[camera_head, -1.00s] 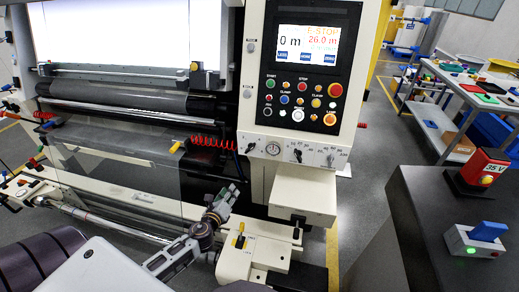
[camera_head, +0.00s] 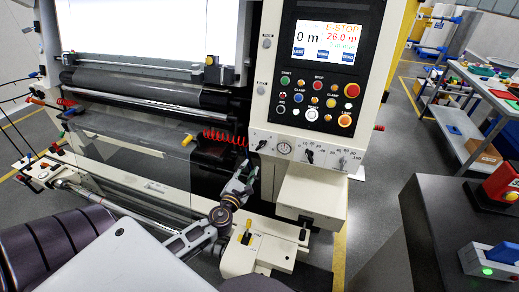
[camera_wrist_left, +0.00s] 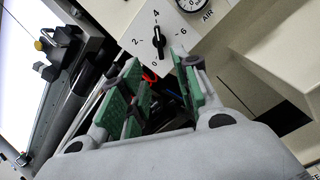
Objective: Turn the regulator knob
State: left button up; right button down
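The regulator knob (camera_head: 262,145) is a small black pointer knob on the cream lower strip of the machine's panel, left of a round gauge. In the left wrist view the black knob (camera_wrist_left: 158,41) sits on a white dial plate numbered 0 to 6, pointing near 4. My left gripper (camera_head: 249,170) is just below the knob in the head view, apart from it. In the wrist view its green-padded fingers (camera_wrist_left: 158,62) are spread, with the knob beyond their tips and nothing between them. My right gripper is not in view.
Buttons and a screen (camera_head: 324,45) showing E-STOP are above. A coiled red hose (camera_head: 222,137) hangs left of the knob. A cream box (camera_head: 312,193) juts out below right.

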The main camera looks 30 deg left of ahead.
pick_arm(q)
jog(key=shift+m, duration=0.8)
jog(key=shift+w+a, duration=0.1)
jog(key=shift+w, duration=0.1)
send_near(259, 148)
jog(key=shift+w, duration=0.8)
jog(key=shift+p+x, duration=0.65)
jog(key=shift+x, duration=3.5)
jog(key=shift+a, duration=0.1)
grip_shut()
